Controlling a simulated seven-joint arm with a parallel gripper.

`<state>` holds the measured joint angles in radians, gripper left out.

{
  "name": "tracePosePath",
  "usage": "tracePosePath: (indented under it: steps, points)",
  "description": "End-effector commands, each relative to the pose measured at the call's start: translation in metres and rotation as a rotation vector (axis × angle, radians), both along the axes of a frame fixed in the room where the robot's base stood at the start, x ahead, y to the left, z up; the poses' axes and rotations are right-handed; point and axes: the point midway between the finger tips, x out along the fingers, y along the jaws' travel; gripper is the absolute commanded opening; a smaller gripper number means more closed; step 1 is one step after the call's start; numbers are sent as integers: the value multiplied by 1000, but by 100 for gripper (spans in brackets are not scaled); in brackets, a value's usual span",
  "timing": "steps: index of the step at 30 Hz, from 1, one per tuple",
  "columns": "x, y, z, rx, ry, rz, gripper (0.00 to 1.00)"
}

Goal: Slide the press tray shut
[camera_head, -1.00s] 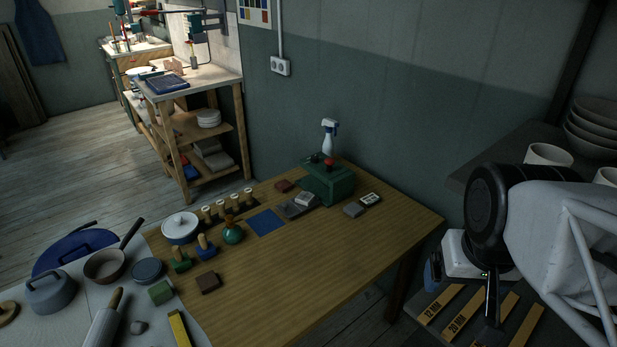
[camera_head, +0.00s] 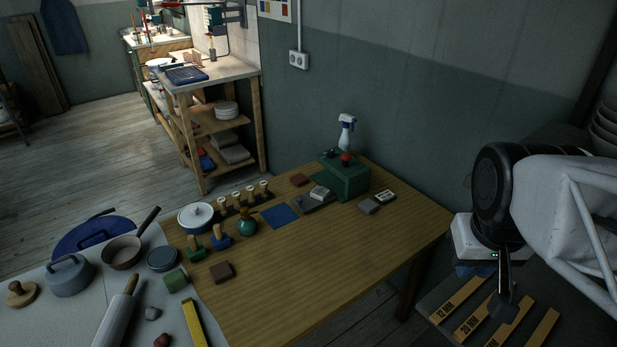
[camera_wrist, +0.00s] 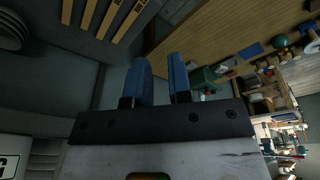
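The green press (camera_head: 345,182) with a red knob on top stands at the back of the wooden table. Its flat grey tray (camera_head: 309,206) sticks out of the press's left side, with a small grey block (camera_head: 319,193) on it. My gripper (camera_head: 477,270) hangs at the right, beyond the table's right edge and well apart from the press. In the wrist view its two blue fingers (camera_wrist: 161,82) are spread with an empty gap between them. The press also shows small in the wrist view (camera_wrist: 204,78), beyond the right finger.
A spray bottle (camera_head: 346,132) stands behind the press. The table's front right is clear. A shelf (camera_head: 455,300) with labelled strips lies below my gripper.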

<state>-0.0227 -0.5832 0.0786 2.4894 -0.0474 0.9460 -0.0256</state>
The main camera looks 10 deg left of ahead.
Motion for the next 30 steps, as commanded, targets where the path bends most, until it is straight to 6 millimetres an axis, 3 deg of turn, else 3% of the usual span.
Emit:
tracePosePath:
  steps: [4, 16, 30]
  points:
    - [28, 7, 4, -42, 24, 87, 0]
    - [110, 35, 10, -170, 87, 352, 0]
    - [201, 84, -3, -309, 160, 647, 0]
